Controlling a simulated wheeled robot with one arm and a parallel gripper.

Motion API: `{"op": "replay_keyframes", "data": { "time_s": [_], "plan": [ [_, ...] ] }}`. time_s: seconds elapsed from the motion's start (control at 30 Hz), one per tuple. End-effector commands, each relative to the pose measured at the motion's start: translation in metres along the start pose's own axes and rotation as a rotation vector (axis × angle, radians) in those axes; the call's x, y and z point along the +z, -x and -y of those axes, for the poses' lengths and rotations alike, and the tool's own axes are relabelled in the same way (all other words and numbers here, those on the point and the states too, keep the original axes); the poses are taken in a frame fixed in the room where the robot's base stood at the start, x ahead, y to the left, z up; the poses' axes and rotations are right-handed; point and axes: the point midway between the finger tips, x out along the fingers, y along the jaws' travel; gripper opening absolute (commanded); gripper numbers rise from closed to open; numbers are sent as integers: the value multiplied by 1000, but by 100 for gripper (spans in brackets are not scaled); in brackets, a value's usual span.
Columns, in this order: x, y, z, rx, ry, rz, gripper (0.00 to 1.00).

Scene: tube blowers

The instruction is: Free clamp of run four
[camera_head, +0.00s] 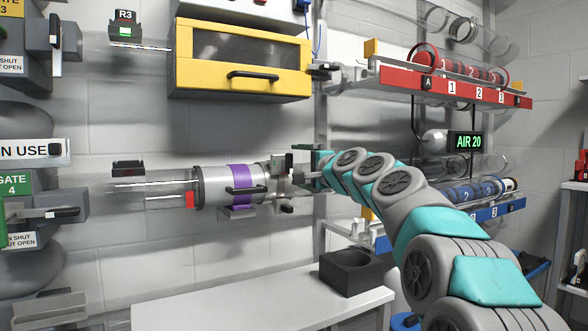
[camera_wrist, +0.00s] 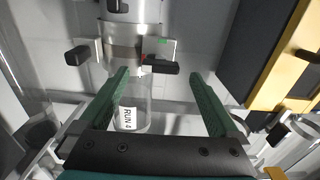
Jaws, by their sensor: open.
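The run four tube (camera_wrist: 130,115) is clear and carries a "RUN 4" label in the wrist view. A metal clamp collar (camera_wrist: 122,50) sits around the line there, with a black lever (camera_wrist: 160,67) on its right and another black knob (camera_wrist: 77,55) on its left. Small green and red marks show by the lever. In the head view the clamp (camera_head: 281,172) is right of the purple-banded cylinder (camera_head: 243,184). My gripper (camera_wrist: 159,76) is open, its green fingers apart with the lever between or just beyond their tips; contact cannot be told. In the head view my gripper (camera_head: 312,168) is beside the clamp, partly hidden.
A yellow-framed box (camera_head: 242,60) hangs above the line. Red (camera_head: 455,85) and blue (camera_head: 500,212) numbered racks are at right. A white bench (camera_head: 230,300) with a black bin (camera_head: 352,270) lies below. A green GATE 4 panel (camera_head: 15,184) is at left.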

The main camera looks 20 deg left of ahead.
Motion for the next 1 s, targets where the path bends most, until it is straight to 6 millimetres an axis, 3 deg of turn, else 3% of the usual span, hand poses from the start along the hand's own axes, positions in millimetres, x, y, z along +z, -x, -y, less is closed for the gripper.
{"op": "replay_keyframes", "data": {
  "time_s": [0.4, 1.0],
  "plan": [
    [2, 40, 0, 1, 0, 3, 98],
    [1, 44, 0, 1, 1, 3, 98]
  ]
}}
